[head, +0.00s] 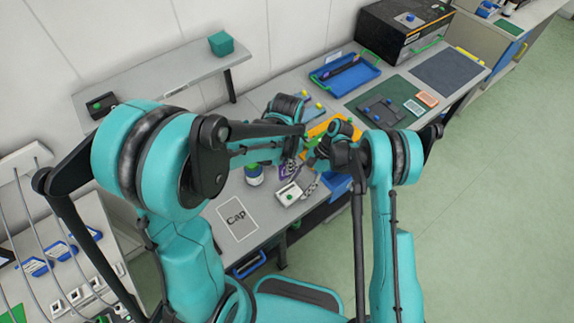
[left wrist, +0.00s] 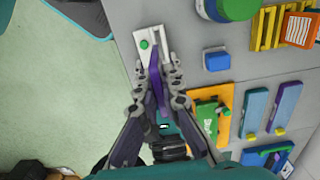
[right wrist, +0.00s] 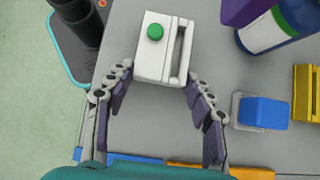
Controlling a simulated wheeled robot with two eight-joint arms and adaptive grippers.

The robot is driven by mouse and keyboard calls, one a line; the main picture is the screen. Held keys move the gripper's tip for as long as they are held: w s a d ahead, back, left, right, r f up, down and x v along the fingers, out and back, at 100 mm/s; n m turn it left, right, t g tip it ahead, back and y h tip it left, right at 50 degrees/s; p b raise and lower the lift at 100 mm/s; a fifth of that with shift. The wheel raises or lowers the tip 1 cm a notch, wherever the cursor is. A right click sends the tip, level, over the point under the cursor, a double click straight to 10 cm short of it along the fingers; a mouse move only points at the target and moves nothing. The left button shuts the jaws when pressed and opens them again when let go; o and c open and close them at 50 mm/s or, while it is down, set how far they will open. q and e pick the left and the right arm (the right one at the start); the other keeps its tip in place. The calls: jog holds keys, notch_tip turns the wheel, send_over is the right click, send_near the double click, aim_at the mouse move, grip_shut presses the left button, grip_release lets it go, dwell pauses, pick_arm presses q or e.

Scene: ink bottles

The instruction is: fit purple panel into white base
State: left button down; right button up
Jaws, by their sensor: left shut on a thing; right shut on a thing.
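The white base (head: 288,194) lies near the front edge of the table. It has a green round button and a long slot, clear in the right wrist view (right wrist: 152,66). My right gripper (right wrist: 160,78) is shut on the base, one finger on each side of its near end. The purple panel (left wrist: 156,88) is upright in my left gripper (left wrist: 157,74), which is shut on it. The panel also shows at the top of the right wrist view (right wrist: 240,10), apart from the slot. In the left wrist view its far end overlaps the base; I cannot tell the height between them.
A bottle (right wrist: 268,32) with a green cap stands beside the base. A blue block (right wrist: 263,112) and a yellow rack (right wrist: 304,92) are close by. An orange board (left wrist: 212,112) is near my left gripper.

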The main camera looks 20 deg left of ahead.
jog(key=o, duration=0.9)
jog(key=shift+o, duration=0.2)
jog(key=shift+w+d+r, duration=0.5)
jog(key=shift+w+d, duration=0.2)
jog(key=shift+w, duration=0.25)
jog(key=shift+w+d+r, duration=0.45)
jog(key=shift+w+d, duration=0.3)
jog(key=shift+w, duration=0.15)
jog(key=shift+w+d+r, duration=0.5)
jog(key=shift+w+d, duration=0.2)
jog(key=shift+w, duration=0.25)
